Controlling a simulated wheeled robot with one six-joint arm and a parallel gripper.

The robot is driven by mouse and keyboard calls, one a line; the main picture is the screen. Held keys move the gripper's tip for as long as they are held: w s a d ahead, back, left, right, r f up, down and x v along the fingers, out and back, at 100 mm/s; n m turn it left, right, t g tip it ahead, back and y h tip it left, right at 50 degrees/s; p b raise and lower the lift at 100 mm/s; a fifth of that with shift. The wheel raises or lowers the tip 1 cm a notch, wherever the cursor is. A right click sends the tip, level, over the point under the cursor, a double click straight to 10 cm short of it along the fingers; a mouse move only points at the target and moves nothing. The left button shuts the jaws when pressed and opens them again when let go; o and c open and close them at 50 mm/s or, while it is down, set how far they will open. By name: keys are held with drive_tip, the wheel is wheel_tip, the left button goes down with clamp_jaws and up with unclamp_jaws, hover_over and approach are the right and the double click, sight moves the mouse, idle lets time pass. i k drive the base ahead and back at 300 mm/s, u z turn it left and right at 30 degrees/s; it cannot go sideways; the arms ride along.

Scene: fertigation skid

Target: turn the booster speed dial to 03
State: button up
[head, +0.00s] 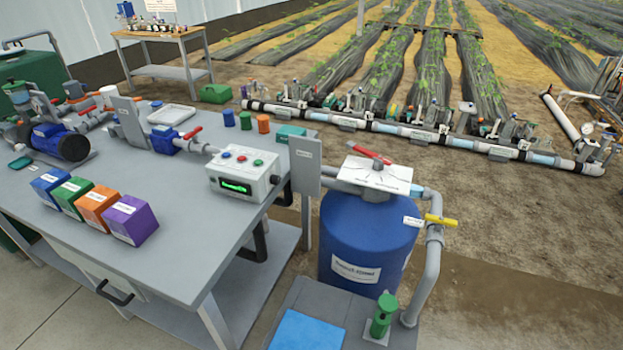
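A white control box (243,173) stands at the right end of the grey bench. No setting of a dial can be read. My gripper is not in view.
Several coloured boxes (130,220) line the front of the grey bench (180,262). A blue motor pump (58,141) is at left. A grey upright plate (305,163), blue tank (366,240) and grey pipe with a yellow handle (441,220) stand right of the control box.

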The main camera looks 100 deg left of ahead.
sight(275, 180)
drive_tip(key=u, duration=3.55)
drive_tip(key=k, duration=1.15)
drive_tip(key=u, duration=0.7)
drive_tip(key=i, duration=0.9)
drive_tip(key=z, duration=0.55)
drive_tip(key=i, duration=0.7)
drive_tip(key=z, duration=0.75)
